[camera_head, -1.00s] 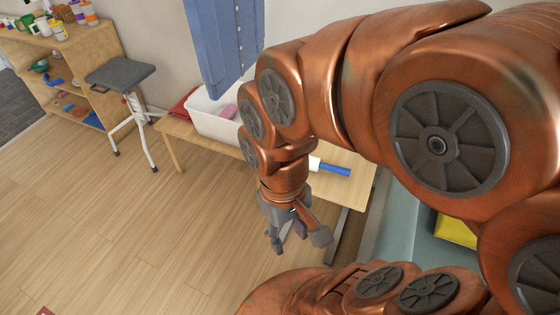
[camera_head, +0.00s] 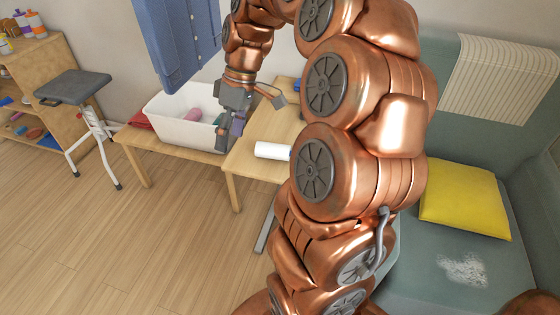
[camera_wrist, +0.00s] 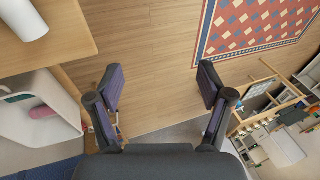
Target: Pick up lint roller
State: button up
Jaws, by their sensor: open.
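The lint roller's white roll (camera_head: 272,150) lies on a light wooden table (camera_head: 245,160) in the head view. My arm covers its handle end. In the wrist view a white cylinder (camera_wrist: 22,18), apparently the same roll, lies on the wooden top at the upper left corner. My gripper (camera_head: 250,118) is above the table, beyond the roll and near the white bin. In the wrist view my gripper (camera_wrist: 162,76) has its two dark fingers wide apart with only floor between them. It is empty and off to one side of the roll.
A white bin (camera_head: 172,130) with pink and green items stands left of the gripper. A blue shirt (camera_head: 180,45) hangs above it. A grey stool (camera_head: 75,85) and shelf stand left. A grey-green sofa with a yellow pillow (camera_head: 465,197) is right. Front-left floor is clear.

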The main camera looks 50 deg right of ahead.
jog(key=w+d+f+t+b, duration=0.1)
jog(key=d+f+b, duration=0.15)
jog(key=d, duration=0.35)
jog(key=w+d+f+b, duration=0.1)
jog(key=d+f, duration=0.3)
jog(key=d, duration=0.2)
jog(key=t+b, duration=0.1)
jog(key=b, duration=0.2)
send_near(288, 149)
notch_tip(288, 149, down, 3)
jog(key=w, duration=0.1)
jog(key=shift+y, duration=0.4)
jog(key=shift+d+x, duration=0.1)
jog(key=shift+x, duration=1.85)
jog(key=shift+d+x, duration=0.15)
jog(key=shift+x, duration=1.8)
jog(key=shift+f, duration=0.1)
jog(key=c, duration=1.3)
